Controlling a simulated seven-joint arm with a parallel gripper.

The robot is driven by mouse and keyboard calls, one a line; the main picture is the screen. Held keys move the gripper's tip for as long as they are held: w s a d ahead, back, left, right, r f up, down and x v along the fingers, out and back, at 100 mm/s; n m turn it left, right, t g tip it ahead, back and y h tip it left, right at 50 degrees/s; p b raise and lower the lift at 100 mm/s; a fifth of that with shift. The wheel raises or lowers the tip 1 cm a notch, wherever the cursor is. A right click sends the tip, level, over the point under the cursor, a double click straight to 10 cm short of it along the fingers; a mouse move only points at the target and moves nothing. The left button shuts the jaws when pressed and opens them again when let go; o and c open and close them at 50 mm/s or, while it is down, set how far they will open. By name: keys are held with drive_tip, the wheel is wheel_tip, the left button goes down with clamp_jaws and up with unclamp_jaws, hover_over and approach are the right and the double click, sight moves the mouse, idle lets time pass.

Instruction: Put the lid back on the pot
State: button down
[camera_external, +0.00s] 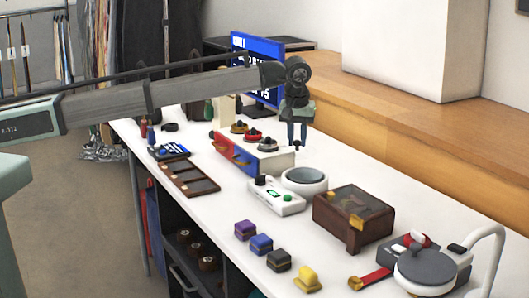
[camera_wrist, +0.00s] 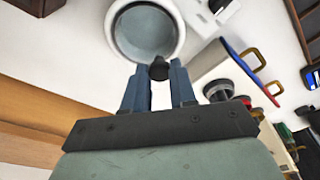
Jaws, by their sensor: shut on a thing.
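A round white pot (camera_external: 304,187) with a grey inside stands on the white table, and it also shows at the top of the wrist view (camera_wrist: 177,42). My gripper (camera_external: 297,146) is above and behind the pot in the external view, pointing down. In the wrist view my gripper (camera_wrist: 159,82) is shut on a small dark knob-like thing (camera_wrist: 159,67) at its fingertips. This thing overlaps the pot's near rim in that view and appears held above the table. I cannot tell whether it is the lid, as no wide lid shows beneath it.
A white device (camera_external: 277,198) with a black knob stands next to the pot, and a brown box (camera_external: 353,222) to its right. A red-and-blue drawer unit (camera_external: 240,151) carries several round knobs. A grey disc (camera_external: 425,269) lies on a dark device at the right.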

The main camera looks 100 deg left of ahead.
sight(305, 150)
drive_tip(key=shift+w+a+r+m, duration=0.15)
drive_tip(key=shift+w+a, duration=0.15)
drive_tip(key=shift+w, duration=0.3)
drive_tip(key=shift+w+a+m, duration=0.15)
drive_tip(key=shift+w+a, duration=0.1)
drive_tip(key=shift+w, duration=0.35)
drive_tip(key=shift+f, duration=3.2)
drive_tip(key=shift+f, duration=0.15)
drive_tip(key=shift+c, duration=1.8)
unclamp_jaws()
